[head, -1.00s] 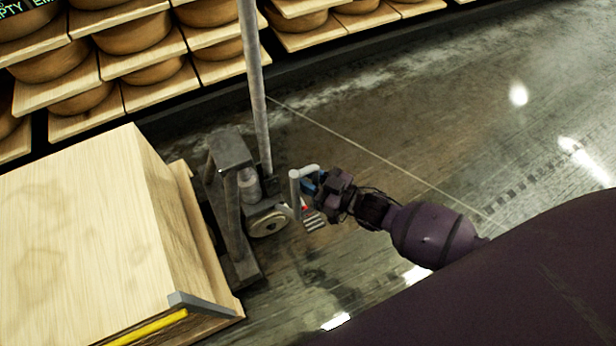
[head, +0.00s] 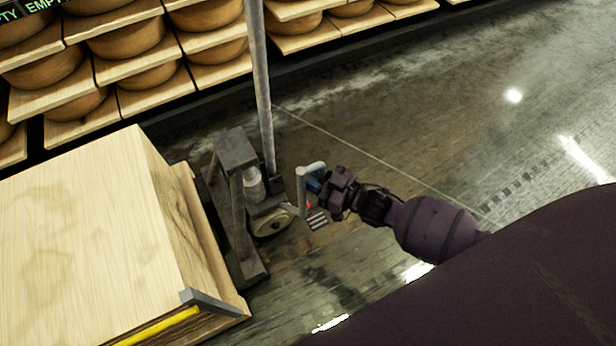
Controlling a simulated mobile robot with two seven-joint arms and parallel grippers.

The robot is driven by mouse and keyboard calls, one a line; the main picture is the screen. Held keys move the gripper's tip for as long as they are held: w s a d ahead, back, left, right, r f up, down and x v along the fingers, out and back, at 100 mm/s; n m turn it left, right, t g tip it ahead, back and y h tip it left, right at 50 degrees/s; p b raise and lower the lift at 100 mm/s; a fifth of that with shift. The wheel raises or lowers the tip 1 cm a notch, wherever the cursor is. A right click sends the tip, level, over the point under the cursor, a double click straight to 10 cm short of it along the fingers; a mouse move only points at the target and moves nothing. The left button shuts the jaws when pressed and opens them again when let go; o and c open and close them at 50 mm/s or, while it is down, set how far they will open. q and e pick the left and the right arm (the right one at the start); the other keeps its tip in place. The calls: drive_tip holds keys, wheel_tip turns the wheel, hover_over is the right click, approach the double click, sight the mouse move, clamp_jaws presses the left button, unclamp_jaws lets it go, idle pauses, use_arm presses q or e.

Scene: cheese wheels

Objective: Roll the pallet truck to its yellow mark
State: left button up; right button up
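The pallet truck (head: 238,155) stands left of centre in the head view, with a dark frame, a wheel (head: 271,222) and a tall grey pole (head: 262,90). It carries a big pale wooden block (head: 75,225). Its light grey handle (head: 302,190) sticks out on the right side. My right gripper (head: 313,187) is at this handle and appears closed on it; the fingertips are partly hidden by the handle. My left gripper is not in view. No yellow mark on the floor can be made out.
Shelves of cheese wheels (head: 130,40) line the back, above a dark kerb (head: 330,62). A yellow strip (head: 158,328) and a grey bracket (head: 212,302) sit at the block's lower edge. The wet, shiny floor (head: 430,120) to the right is open, with a thin pale line across it.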

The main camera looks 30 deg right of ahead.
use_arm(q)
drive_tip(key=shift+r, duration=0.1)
use_arm(e)
drive_tip(key=shift+a, duration=0.2)
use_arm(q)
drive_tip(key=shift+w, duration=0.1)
use_arm(e)
drive_tip(key=shift+s, duration=0.15)
use_arm(q)
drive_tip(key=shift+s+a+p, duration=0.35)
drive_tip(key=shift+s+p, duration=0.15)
drive_tip(key=shift+p, duration=0.4)
use_arm(e)
drive_tip(key=v, duration=1.1)
drive_tip(key=shift+w+d, duration=0.2)
drive_tip(key=shift+d, duration=0.05)
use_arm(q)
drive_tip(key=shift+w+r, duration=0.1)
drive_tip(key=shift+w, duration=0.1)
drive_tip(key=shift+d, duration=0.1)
